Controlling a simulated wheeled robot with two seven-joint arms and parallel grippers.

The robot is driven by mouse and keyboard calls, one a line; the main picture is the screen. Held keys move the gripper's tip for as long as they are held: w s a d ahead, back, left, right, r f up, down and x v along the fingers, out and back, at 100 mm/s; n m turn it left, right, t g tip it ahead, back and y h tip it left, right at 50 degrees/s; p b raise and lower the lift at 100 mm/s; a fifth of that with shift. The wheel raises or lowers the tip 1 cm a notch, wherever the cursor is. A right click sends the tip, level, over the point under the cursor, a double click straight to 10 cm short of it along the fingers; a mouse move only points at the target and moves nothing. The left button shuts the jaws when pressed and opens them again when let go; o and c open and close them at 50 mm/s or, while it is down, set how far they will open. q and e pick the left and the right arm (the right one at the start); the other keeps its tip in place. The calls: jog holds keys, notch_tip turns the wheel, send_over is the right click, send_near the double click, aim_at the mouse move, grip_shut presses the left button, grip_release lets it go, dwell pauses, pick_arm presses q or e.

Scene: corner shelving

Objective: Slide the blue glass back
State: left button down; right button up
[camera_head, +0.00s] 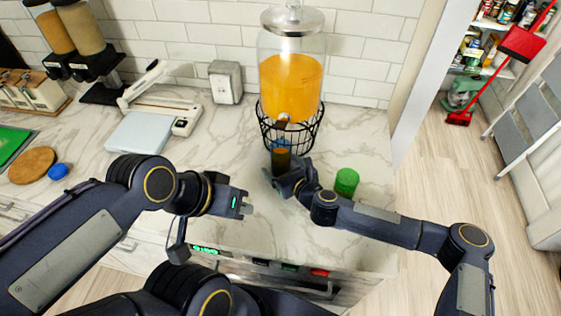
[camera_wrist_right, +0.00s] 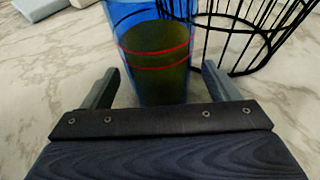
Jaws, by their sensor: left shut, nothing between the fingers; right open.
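The blue glass (camera_head: 281,157) stands upright on the marble counter, just in front of the wire stand of the drink dispenser. In the right wrist view the glass (camera_wrist_right: 160,65) is see-through blue with red rings and holds a darker liquid. Its rim is cut off at the top. My right gripper (camera_head: 277,174) is open, with one finger on either side of the glass; I cannot tell whether they touch it. In the head view the gripper partly hides the glass. My left gripper (camera_head: 246,206) is shut and empty above the counter, left of the glass.
The dispenser (camera_head: 291,80) with orange liquid sits on a black wire stand (camera_head: 306,140) behind the glass. A green glass (camera_head: 346,182) stands to the right.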

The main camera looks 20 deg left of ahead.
aim_at(277, 196)
jog(key=c, duration=1)
jog(key=shift+s+d+b, duration=0.1)
jog(key=shift+s+d, duration=0.2)
jog(key=shift+s, duration=0.95)
jog(key=shift+s+d+b, duration=0.15)
jog(key=shift+s+d, duration=0.2)
jog(key=shift+s, duration=0.95)
jog(key=shift+s+d+b, duration=0.1)
jog(key=shift+s+d, duration=0.2)
jog(key=shift+s, duration=0.95)
jog(key=shift+s+a, duration=0.4)
jog(key=shift+a, duration=1)
jog(key=shift+s+a, duration=0.35)
jog(key=shift+a, duration=1.1)
jog(key=shift+s+a, duration=0.4)
jog(key=shift+a, duration=1)
jog(key=shift+s+a+b, duration=0.3)
jog(key=shift+s+a, duration=0.05)
jog(key=shift+a, duration=1.1)
jog(key=shift+s+a+b, duration=0.3)
jog(key=shift+s+a, duration=0.1)
jog(key=shift+a, duration=1.1)
jog(key=shift+s+a+b, duration=0.3)
jog(key=shift+s+a, duration=0.05)
jog(key=shift+a, duration=1.1)
